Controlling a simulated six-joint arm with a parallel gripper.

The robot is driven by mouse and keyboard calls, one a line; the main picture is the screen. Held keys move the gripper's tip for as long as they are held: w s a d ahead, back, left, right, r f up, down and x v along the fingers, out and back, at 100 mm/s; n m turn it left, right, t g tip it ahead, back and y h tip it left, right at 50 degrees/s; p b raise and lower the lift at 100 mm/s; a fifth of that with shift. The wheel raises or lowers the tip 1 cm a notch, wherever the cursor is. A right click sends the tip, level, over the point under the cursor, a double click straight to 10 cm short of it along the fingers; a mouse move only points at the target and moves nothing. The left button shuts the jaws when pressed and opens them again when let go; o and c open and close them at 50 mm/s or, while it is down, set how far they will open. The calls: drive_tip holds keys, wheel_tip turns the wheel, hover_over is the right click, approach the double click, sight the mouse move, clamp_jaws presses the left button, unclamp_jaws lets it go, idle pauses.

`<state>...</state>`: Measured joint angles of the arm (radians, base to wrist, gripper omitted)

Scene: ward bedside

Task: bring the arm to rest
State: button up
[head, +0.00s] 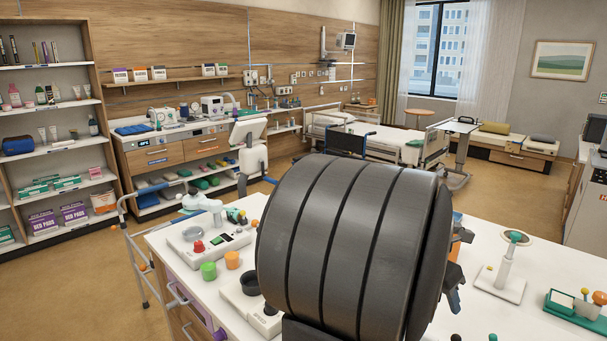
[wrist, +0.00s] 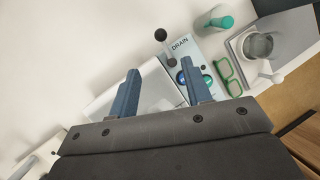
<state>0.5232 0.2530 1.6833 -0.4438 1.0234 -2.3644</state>
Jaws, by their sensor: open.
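My gripper (wrist: 160,68) is open in the wrist view, its two blue-grey fingers apart with nothing held between them. It is above a white worktop, and a white tray-like thing (wrist: 105,103) lies behind the fingers, partly hidden by them. In the head view my dark arm fills the middle and hides most of the gripper. The white worktop (head: 553,268) shows on both sides of the arm.
Near the fingers are a panel marked DRAIN (wrist: 181,45), green glasses (wrist: 228,76), a green-topped cylinder (wrist: 213,22) and a metal cup (wrist: 257,46). Green and orange cups (head: 209,270) stand left of my arm; a white stand (head: 503,270) stands right.

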sight(456, 336)
drive_tip(key=x, duration=1.3)
drive_tip(key=shift+r, duration=0.1)
drive_tip(key=v, duration=1.7)
drive_tip(key=x, duration=1.7)
drive_tip(key=shift+s+d+m, duration=0.1)
drive_tip(key=shift+d+m, duration=0.05)
drive_tip(key=shift+m, duration=0.15)
drive_tip(key=shift+s+d+m+g, duration=0.15)
drive_tip(key=shift+s+m+g, duration=0.15)
drive_tip(key=shift+m, duration=0.35)
drive_tip(key=shift+s+d+m+g, duration=0.1)
drive_tip(key=shift+s+m+g, duration=0.1)
drive_tip(key=shift+m+g, duration=0.35)
